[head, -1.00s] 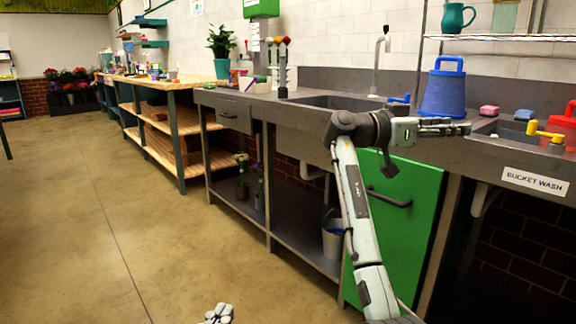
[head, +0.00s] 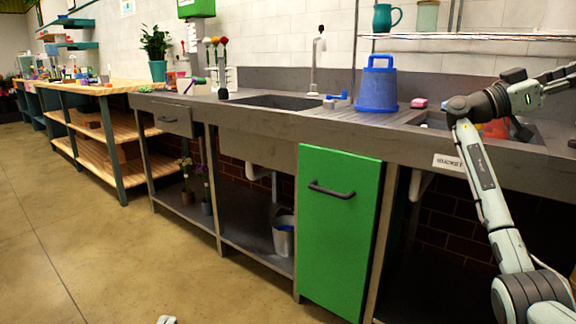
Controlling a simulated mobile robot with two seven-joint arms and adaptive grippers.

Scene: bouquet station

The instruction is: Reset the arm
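My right arm comes up from the lower right, over the counter front. My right gripper (head: 562,80) points right above the right-hand basin and is cut off by the picture's right edge, so its fingertips are hidden. I see nothing held in the part that shows. A small pale piece at the bottom edge seems to be the tip of my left gripper (head: 166,320). Too little of it shows to tell its opening.
A green door (head: 338,235) is below. Flowers (head: 215,45) stand left of the sink (head: 275,102). The floor (head: 120,260) at left is clear.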

